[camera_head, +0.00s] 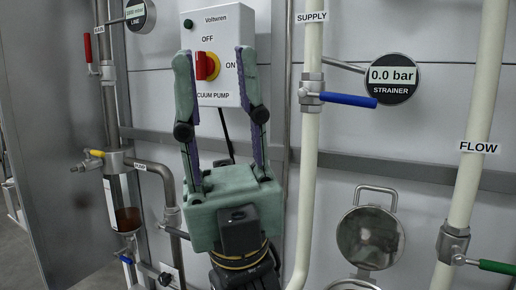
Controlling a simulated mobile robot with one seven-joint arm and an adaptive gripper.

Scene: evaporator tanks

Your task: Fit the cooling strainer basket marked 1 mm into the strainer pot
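My gripper (213,65) is raised in the middle of the view, in front of the vacuum pump box. Its two fingers point up and stand wide apart, with nothing between them. At the bottom right is a round metal pot with an open rim (355,284), cut off by the lower edge; I take it to be the strainer pot. Its round lid (367,238) with a handle stands tilted up behind it. The inside of the pot is not visible. I see no strainer basket and no 1 mm mark in this view.
The SUPPLY pipe (309,150) with a blue-handled valve (348,100) runs down right of my gripper. The FLOW pipe (472,160) has a green handle (497,267). A STRAINER gauge (391,79) reads 0.0 bar.

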